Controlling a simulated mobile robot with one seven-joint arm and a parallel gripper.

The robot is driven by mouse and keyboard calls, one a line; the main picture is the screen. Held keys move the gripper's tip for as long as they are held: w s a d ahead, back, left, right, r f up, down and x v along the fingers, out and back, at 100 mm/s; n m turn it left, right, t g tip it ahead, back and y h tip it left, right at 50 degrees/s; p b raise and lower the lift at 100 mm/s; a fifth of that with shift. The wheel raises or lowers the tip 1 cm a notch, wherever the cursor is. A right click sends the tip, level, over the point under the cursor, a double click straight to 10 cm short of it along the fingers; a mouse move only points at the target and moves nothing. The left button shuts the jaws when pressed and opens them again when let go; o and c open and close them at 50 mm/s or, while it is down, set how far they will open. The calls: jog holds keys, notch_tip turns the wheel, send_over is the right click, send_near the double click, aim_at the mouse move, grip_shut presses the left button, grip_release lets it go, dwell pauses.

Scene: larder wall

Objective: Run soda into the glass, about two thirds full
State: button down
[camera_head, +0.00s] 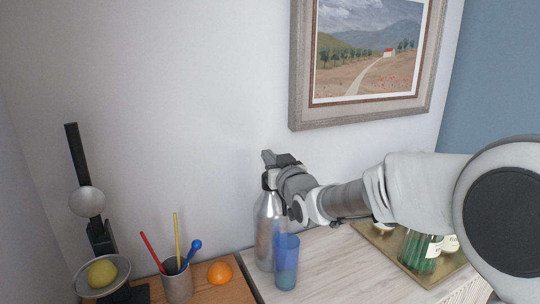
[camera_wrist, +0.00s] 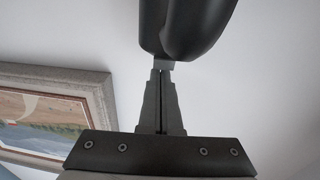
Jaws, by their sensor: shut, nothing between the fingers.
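A silver soda siphon bottle (camera_head: 264,232) stands upright at the left end of the pale wooden top. A blue see-through glass (camera_head: 287,262) stands just in front and to its right. Its lower part looks more teal; I cannot tell the liquid level for sure. My gripper (camera_head: 270,158) is at the top of the siphon, hiding much of its head. In the wrist view my gripper (camera_wrist: 162,74) is shut, with its fingertips against or very near a dark rounded part (camera_wrist: 185,28), probably the siphon's head. No stream is visible.
A tray (camera_head: 386,247) with green bottles lies at right. A framed picture (camera_head: 296,75) hangs behind my arm.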

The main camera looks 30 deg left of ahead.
jog(key=shift+w+a+r+g+h+p, duration=0.15)
jog(key=shift+r+g+h+p, duration=0.1)
jog(key=shift+g+h+p, duration=0.3)
jog(key=shift+w+f+p, duration=0.1)
jog(key=shift+f+p, duration=0.1)
jog(key=shift+p, duration=0.1)
jog(key=shift+a+f+h+b, duration=0.1)
jog(key=shift+f+h+b, duration=0.15)
jog(key=shift+f+b, duration=0.4)
jog(key=shift+r, duration=0.25)
dwell(6.2)
